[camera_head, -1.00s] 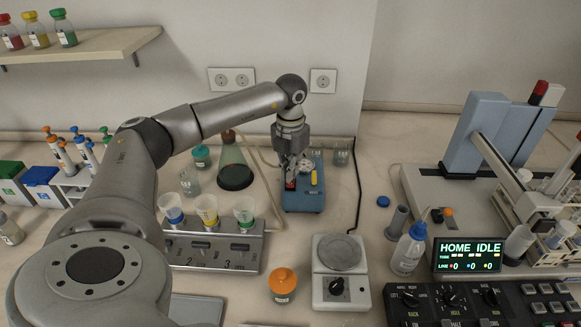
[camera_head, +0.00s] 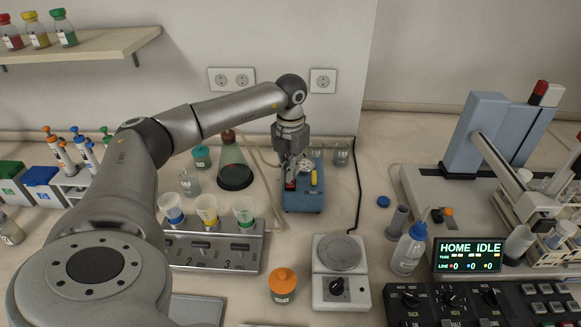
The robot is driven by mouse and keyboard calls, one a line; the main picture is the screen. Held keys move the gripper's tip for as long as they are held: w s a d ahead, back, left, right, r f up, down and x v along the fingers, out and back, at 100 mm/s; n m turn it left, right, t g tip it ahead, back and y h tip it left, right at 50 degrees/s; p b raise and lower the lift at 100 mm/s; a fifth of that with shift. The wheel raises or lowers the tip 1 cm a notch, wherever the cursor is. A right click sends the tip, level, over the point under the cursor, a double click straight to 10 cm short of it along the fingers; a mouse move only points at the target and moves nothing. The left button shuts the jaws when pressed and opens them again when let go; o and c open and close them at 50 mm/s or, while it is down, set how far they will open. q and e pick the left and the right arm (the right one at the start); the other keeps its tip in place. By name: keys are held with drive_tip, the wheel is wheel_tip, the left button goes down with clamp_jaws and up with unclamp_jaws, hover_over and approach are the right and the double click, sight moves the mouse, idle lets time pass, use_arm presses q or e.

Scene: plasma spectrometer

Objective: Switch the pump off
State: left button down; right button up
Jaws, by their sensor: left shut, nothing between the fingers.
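My left gripper (camera_head: 291,175) points down over the pump's left side. Its fingers are shut and empty, with the tips right at the red switch. I cannot tell whether they touch it. The fingers partly hide the switch, so its position is unclear. My right gripper is not in view.
A flask (camera_head: 235,170) with dark liquid stands left of the pump, and a glass beaker (camera_head: 341,153) stands behind it on the right. A dark cable runs down on the right. A stirrer plate (camera_head: 341,289) and an orange-capped jar (camera_head: 282,287) stand in front.

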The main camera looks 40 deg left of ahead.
sight(290, 184)
use_arm(q)
drive_tip(key=shift+s+f+b, duration=0.1)
drive_tip(key=shift+f+b, duration=0.85)
drive_tip(key=shift+f, duration=0.55)
idle(0.7)
drive_tip(key=shift+r+p, duration=0.7)
drive_tip(key=shift+r, duration=0.05)
drive_tip(key=shift+r+p, duration=2)
drive_tip(key=shift+r, duration=0.75)
